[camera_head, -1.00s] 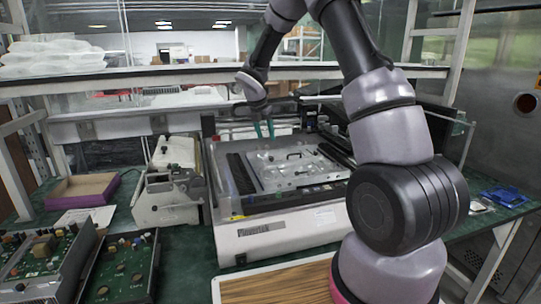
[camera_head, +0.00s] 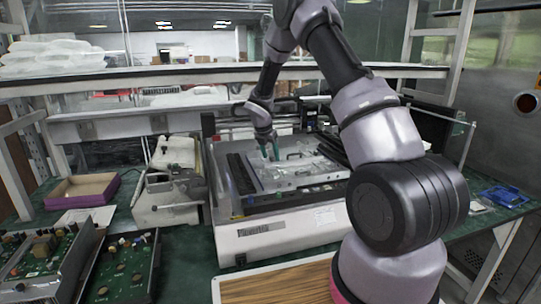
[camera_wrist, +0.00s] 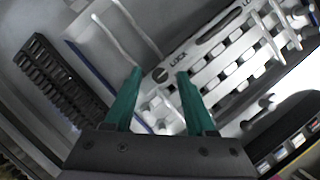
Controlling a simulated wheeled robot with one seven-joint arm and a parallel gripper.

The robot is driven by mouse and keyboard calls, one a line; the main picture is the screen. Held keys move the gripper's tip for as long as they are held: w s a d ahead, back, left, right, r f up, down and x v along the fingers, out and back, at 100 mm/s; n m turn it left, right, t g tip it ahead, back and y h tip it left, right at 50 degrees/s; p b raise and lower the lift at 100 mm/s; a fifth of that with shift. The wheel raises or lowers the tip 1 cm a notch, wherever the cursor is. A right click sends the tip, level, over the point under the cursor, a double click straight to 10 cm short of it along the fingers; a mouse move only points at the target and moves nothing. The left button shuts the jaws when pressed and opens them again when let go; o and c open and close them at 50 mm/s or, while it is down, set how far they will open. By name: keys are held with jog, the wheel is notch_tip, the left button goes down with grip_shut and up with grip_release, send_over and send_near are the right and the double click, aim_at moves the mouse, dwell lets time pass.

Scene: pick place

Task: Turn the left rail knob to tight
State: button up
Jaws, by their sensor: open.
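My gripper (camera_head: 270,157) is low over the left part of the grey fixture plate (camera_head: 302,177) in the head view. In the wrist view my gripper (camera_wrist: 159,73) is open, with its two green fingers apart and pointing at the plate (camera_wrist: 222,62). A small dark round knob (camera_wrist: 160,75) beside the printed word LOCK shows between the fingertips, with space on both sides. I cannot tell how far above it the tips are, or its turn setting. In the head view the knob is too small to make out.
The plate sits in a white machine (camera_head: 280,235). A black ribbed strip (camera_wrist: 60,78) lies left of the fingers in the wrist view. Raised bars and a dark handle (camera_wrist: 258,112) are on the right. A shelf (camera_head: 200,74) spans behind; a grey device (camera_head: 170,195) stands left.

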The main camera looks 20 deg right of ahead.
grip_shut()
jog(key=shift+m, duration=0.4)
jog(key=m, duration=0.2)
jog(key=m+g, duration=0.1)
jog(key=m+g+h, duration=0.1)
jog(key=m, duration=0.1)
jog(key=shift+w+a+m, duration=0.15)
jog(key=shift+w+m, duration=0.1)
jog(key=shift+m, duration=0.05)
jog(key=m+g, duration=0.1)
jog(key=m, duration=0.1)
jog(key=m+g, duration=0.1)
jog(key=m, duration=0.2)
jog(key=shift+w+m, duration=0.2)
jog(key=shift+m, duration=0.1)
jog(key=m+g, duration=0.1)
jog(key=m, duration=0.2)
jog(key=m+g+y, duration=0.1)
jog(key=m, duration=0.2)
jog(key=shift+w+g, duration=0.2)
jog(key=shift+g, duration=0.1)
jog(key=m, duration=0.2)
jog(key=m+y, duration=0.1)
jog(key=m+g, duration=0.1)
jog(key=m, duration=0.1)
jog(key=shift+w+d+m+y, duration=0.1)
jog(key=shift+d+m+y, duration=0.2)
jog(key=shift+y, duration=0.1)
